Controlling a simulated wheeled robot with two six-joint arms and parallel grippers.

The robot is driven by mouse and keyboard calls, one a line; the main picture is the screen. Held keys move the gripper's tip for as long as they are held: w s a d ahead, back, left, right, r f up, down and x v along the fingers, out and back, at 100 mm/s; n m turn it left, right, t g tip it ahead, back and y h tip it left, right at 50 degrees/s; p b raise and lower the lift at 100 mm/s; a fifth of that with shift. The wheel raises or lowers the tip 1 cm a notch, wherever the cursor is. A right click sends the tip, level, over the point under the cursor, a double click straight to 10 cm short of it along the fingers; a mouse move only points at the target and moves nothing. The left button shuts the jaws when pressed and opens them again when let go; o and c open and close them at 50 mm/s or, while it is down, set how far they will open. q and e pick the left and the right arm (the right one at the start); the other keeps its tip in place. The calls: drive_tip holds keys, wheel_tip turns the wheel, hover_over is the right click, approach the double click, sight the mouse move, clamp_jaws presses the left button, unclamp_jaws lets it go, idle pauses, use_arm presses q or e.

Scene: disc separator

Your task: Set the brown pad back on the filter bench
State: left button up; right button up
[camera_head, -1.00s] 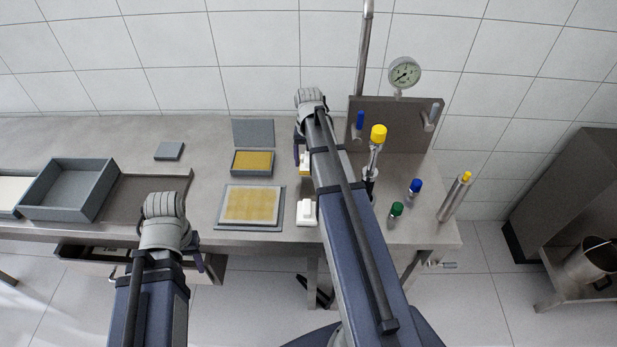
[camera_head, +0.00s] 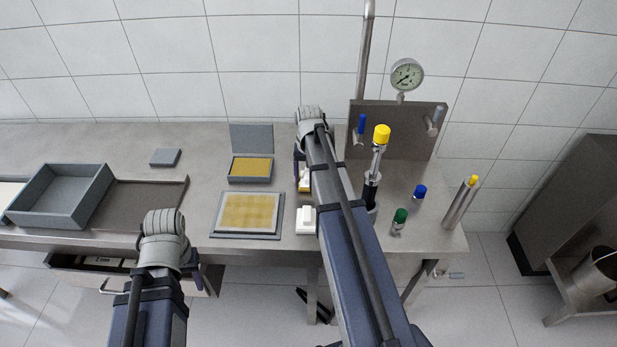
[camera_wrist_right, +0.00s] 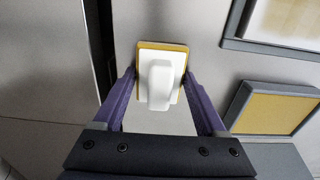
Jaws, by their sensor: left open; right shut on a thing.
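The brown pad, mustard-brown with a white block-shaped grip, shows in the right wrist view (camera_wrist_right: 145,47). In the head view the pad (camera_head: 304,187) shows just left of my right arm, over the filter bench (camera_head: 135,140). I cannot tell whether it touches the bench top. My right gripper (camera_head: 299,168) is mostly hidden by its arm there. My left gripper (camera_head: 195,280) is open, at the bench's front edge; its fingers are partly hidden.
A second white block (camera_head: 306,226) sits in front of the pad. Left of it lie a framed yellow screen (camera_head: 247,212) and an open grey box with a yellow inside (camera_head: 250,168). Bottles and a yellow-capped device (camera_head: 381,135) stand right. An open drawer (camera_head: 75,268) juts out front left.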

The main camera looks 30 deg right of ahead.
sight(308, 173)
drive_tip(key=o, duration=1.1)
drive_tip(key=shift+f, duration=0.1)
wheel_tip(308, 173, up, 12)
drive_tip(key=p, duration=1.2)
drive_tip(key=s+a+n, duration=0.3)
drive_tip(key=s+a, duration=0.2)
drive_tip(key=a, duration=0.5)
drive_tip(key=s+a+n, duration=0.3)
drive_tip(key=s+a, duration=0.3)
drive_tip(key=a, duration=0.4)
drive_tip(key=s+a+n+h, duration=0.1)
drive_tip(key=s+a+n, duration=0.3)
drive_tip(key=a, duration=0.6)
drive_tip(key=shift+s+a+r, duration=0.2)
drive_tip(key=shift+s+a, duration=0.05)
drive_tip(key=shift+s, duration=0.5)
